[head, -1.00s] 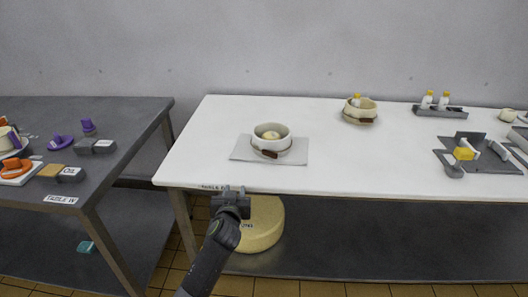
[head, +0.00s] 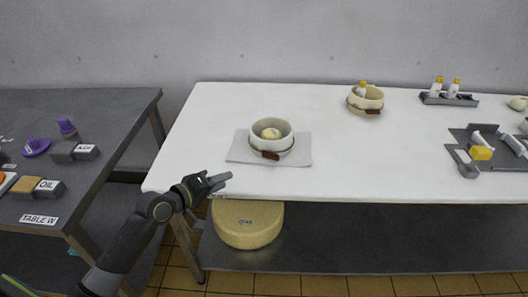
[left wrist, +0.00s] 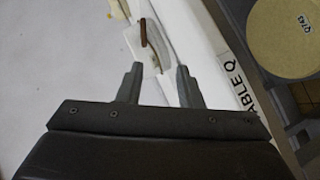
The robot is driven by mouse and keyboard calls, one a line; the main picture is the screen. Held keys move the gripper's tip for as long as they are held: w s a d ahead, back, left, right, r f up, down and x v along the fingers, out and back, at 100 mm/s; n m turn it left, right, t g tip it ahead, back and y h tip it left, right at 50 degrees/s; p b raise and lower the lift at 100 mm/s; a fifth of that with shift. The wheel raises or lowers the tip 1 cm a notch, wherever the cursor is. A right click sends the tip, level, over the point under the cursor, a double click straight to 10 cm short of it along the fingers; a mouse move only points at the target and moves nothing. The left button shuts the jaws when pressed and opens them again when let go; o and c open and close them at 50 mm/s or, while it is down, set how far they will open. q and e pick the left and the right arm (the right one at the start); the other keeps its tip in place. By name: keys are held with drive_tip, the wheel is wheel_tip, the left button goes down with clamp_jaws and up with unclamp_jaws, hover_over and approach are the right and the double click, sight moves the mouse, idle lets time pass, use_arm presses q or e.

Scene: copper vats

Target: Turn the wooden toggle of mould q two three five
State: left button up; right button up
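A cream round mould (head: 270,130) with a pale lump inside stands on a grey mat (head: 240,150) at the left front of the white table. Its brown wooden toggle (head: 271,156) hangs on a cord at the front. I cannot read a number on the mould. My left gripper (head: 224,181) is open and empty at the table's front edge, apart from the mould. In the left wrist view the toggle (left wrist: 143,32) shows beyond the parted fingers of the gripper (left wrist: 158,82). My right gripper is not in view.
A second mould (head: 366,97) with a brown toggle stands farther back. A bottle rack (head: 448,99) and a grey tray (head: 464,170) are at right. A cheese wheel (head: 247,228) sits on the lower shelf. The dark table (head: 110,125) is at left. White tabletop between is clear.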

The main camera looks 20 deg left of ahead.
sight(267, 157)
use_arm(q)
drive_tip(key=shift+n+h, duration=0.4)
drive_tip(key=shift+h, duration=0.1)
drive_tip(key=x, duration=0.5)
drive_tip(key=r+x, duration=0.1)
drive_tip(key=x, duration=0.5)
drive_tip(key=r+x, duration=0.1)
drive_tip(key=x, duration=0.5)
drive_tip(key=shift+w+r, duration=0.1)
drive_tip(key=shift+w, duration=0.5)
drive_tip(key=shift+c, duration=0.2)
clamp_jaws()
